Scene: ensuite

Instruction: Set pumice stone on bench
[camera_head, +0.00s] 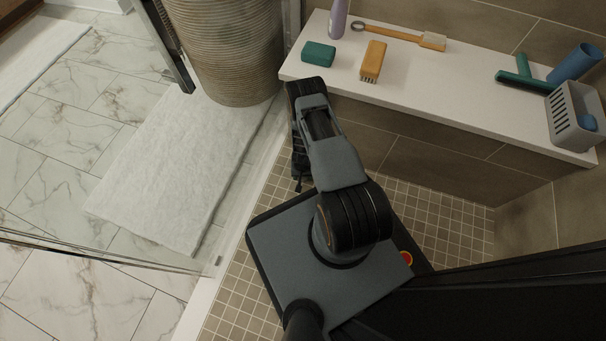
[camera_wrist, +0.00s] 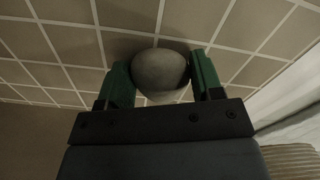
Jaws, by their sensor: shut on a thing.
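My gripper (camera_wrist: 161,82) shows in the wrist view with its two green fingers shut on the pumice stone (camera_wrist: 160,68), a rounded grey stone. Small floor tiles fill the view behind it. The bench (camera_head: 460,105) is a long white-topped ledge along the wall in the head view. My arm reaches toward the bench's left front corner. My gripper and the stone are hidden behind my arm in the head view.
On the bench are a green block (camera_head: 318,53), an orange brush (camera_head: 373,61), a purple bottle (camera_head: 338,18), a long-handled brush (camera_head: 400,35), a green squeegee (camera_head: 524,76), a blue cup (camera_head: 574,64) and a grey basket (camera_head: 577,118). A ribbed hamper (camera_head: 228,50) stands left. The bench's middle is clear.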

